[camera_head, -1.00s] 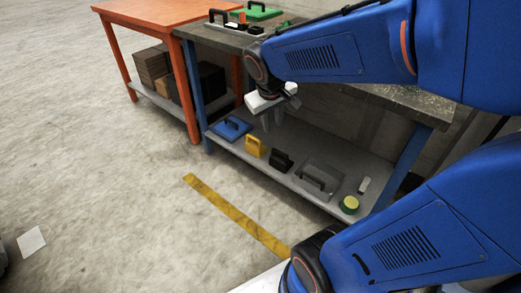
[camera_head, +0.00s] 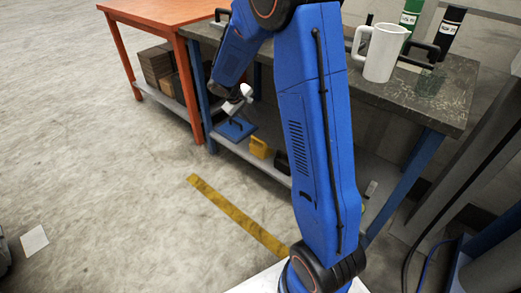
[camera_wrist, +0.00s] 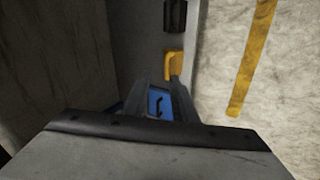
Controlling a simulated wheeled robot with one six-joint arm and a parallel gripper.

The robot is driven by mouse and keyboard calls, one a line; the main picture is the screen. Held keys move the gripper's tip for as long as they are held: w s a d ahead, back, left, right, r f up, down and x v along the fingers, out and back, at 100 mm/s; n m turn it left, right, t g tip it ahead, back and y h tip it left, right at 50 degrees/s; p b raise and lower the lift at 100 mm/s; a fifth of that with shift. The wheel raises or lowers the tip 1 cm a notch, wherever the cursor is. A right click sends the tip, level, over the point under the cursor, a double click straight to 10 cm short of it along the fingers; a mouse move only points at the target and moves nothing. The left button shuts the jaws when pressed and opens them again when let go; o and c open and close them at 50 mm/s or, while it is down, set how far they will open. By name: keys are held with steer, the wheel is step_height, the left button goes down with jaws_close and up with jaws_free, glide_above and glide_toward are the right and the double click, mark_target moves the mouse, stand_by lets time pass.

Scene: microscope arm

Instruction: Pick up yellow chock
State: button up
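The yellow chock (camera_head: 260,148) is a small yellow block with a handle, on the lower shelf of the blue-legged bench. In the wrist view it shows as a yellow piece (camera_wrist: 174,62) just beyond the fingertips, apart from them. My gripper (camera_head: 236,118) hangs above the shelf, to the left of the chock and over the blue handled plate (camera_head: 234,129). In the wrist view my gripper (camera_wrist: 157,84) has its two fingers spread, with nothing between them but the view of the blue plate below.
A black handled block (camera_head: 282,162) sits right of the chock, partly behind my arm. The bench top (camera_head: 440,95) overhangs the shelf and carries a white jug (camera_head: 381,52). An orange table (camera_head: 165,14) adjoins on the left. The floor in front is clear, with a yellow stripe (camera_head: 235,215).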

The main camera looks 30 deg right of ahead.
steer(key=n, duration=0.2)
glide_toward(258, 139)
steer(key=shift+h, duration=0.3)
steer(key=x, duration=0.5)
steer(key=shift+a+f, duration=0.25)
steer(key=shift+f, duration=0.2)
steer(key=shift+x, duration=2.75)
steer(key=shift+s+d, duration=0.1)
steer(key=shift+d, duration=0.05)
steer(key=shift+r, duration=0.1)
steer(key=shift+c, duration=0.4)
jaws_close()
